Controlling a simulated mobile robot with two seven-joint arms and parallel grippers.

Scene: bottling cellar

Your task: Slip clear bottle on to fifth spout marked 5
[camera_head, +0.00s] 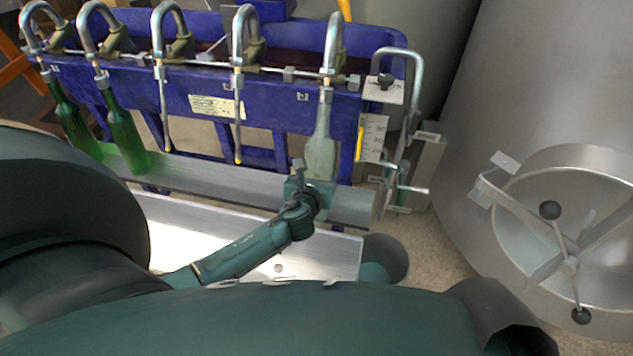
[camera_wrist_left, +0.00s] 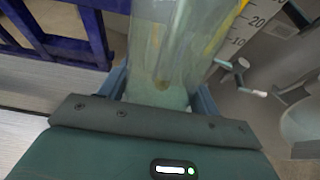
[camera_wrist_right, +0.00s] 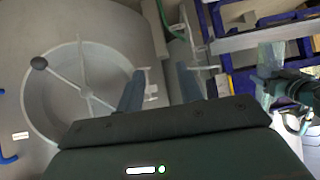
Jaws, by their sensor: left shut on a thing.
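The clear bottle (camera_head: 320,150) is nearly upright under the fifth spout (camera_head: 334,45) from the left, with its mouth up at the spout's fitting. No spout tube hangs outside it, and the tube appears to be inside the bottle. My left gripper (camera_head: 308,188) is shut on the lower part of the bottle. The left wrist view shows the bottle (camera_wrist_left: 175,55) between the fingers. Whether its base touches the rail is hidden. My right gripper (camera_wrist_right: 158,92) is open and empty in the right wrist view, away from the bottle.
Green bottles (camera_head: 72,122) (camera_head: 124,130) hang on the first two spouts. The third (camera_head: 165,110) and fourth (camera_head: 238,115) spouts are bare. A metal rail (camera_head: 225,182) runs below. A scale plate (camera_head: 373,137) stands just right of the bottle. A steel tank (camera_head: 540,90) is at right.

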